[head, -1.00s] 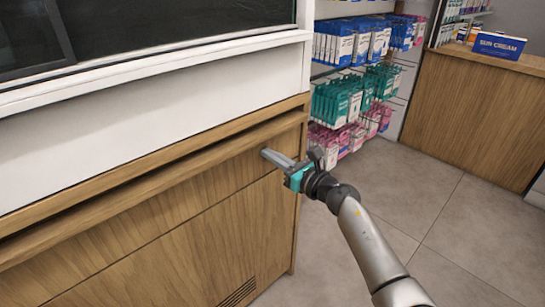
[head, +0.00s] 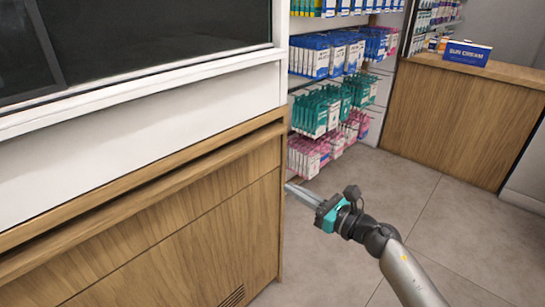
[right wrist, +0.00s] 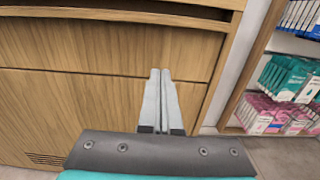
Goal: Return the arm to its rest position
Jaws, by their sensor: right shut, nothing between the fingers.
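My right gripper (head: 300,192) shows in the head view just right of the wooden counter's right end, with the fingers pointing left toward it. In the right wrist view the two fingers of the right gripper (right wrist: 160,75) lie together with nothing between them, in front of the counter's wooden front. The right arm (head: 400,265) reaches in from the lower right. My left gripper is in neither view.
The wooden counter (head: 190,225) with a white-framed dark window above fills the left. Shelves of hanging packs (head: 320,110) stand behind it. A second wooden counter (head: 450,125) with a blue sun cream box (head: 467,53) is at the back right. The tiled floor (head: 470,225) between is clear.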

